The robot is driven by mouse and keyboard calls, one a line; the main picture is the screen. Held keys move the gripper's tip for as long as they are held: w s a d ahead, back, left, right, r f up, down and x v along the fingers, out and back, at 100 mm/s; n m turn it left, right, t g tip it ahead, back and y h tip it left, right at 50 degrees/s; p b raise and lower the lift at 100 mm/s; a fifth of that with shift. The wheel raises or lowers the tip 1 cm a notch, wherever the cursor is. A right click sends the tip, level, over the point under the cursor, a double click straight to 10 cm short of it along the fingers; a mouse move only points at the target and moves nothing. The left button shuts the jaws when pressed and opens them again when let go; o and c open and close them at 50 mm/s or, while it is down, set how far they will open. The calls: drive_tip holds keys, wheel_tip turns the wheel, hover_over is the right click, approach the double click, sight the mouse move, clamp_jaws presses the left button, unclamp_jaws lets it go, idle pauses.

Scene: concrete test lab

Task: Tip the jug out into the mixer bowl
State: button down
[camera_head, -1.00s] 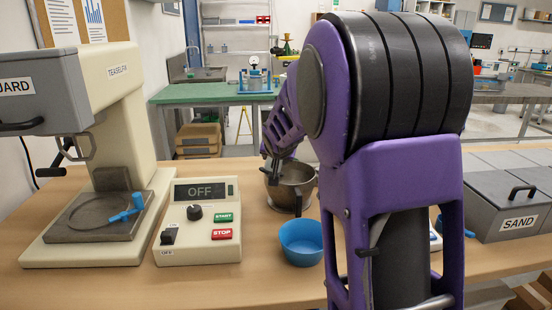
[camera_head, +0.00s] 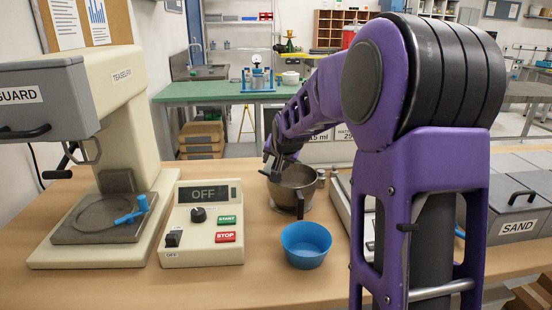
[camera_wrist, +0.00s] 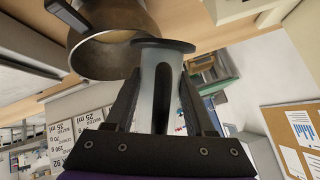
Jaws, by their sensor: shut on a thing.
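The mixer bowl (camera_head: 296,184) is metal with a black handle and stands on the bench behind the blue bowl; it also shows at the upper left of the wrist view (camera_wrist: 118,48). My gripper (camera_head: 272,165) is at the bowl's back left rim. In the wrist view my gripper (camera_wrist: 160,95) is shut on a grey jug (camera_wrist: 155,80) with a wide dark rim. That rim overlaps the bowl's edge in the picture; whether they touch I cannot tell. The jug's contents are hidden.
A blue bowl (camera_head: 306,246) stands in front of the mixer bowl. A control box (camera_head: 202,222) reading OFF and a cream press (camera_head: 125,140) are to the left. A sand bin (camera_head: 515,215) is at the right. Bare bench lies at the front.

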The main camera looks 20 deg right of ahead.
drive_tip(key=shift+s+a+m+g+y+p, duration=0.15)
drive_tip(key=shift+m+g+y+p, duration=0.25)
drive_tip(key=shift+p, duration=1.95)
drive_tip(key=shift+a+f+g+y+p, duration=0.15)
drive_tip(key=shift+f+g+y+p, duration=0.3)
drive_tip(key=shift+y+p, duration=1.05)
drive_tip(key=shift+s+f+m+g+p, duration=0.1)
drive_tip(key=shift+f+m+g+p, duration=0.2)
drive_tip(key=shift+m+g+p, duration=0.15)
drive_tip(key=shift+f+m+g+y, duration=0.25)
drive_tip(key=shift+m+g+y, duration=0.2)
drive_tip(key=shift+y, duration=0.35)
drive_tip(key=shift+f+m+g+y, duration=0.15)
drive_tip(key=shift+m+g+y, duration=0.2)
drive_tip(key=shift+y, duration=0.55)
drive_tip(key=shift+m+g+y, duration=0.35)
drive_tip(key=shift+g+y, duration=0.05)
drive_tip(key=shift+y, duration=0.6)
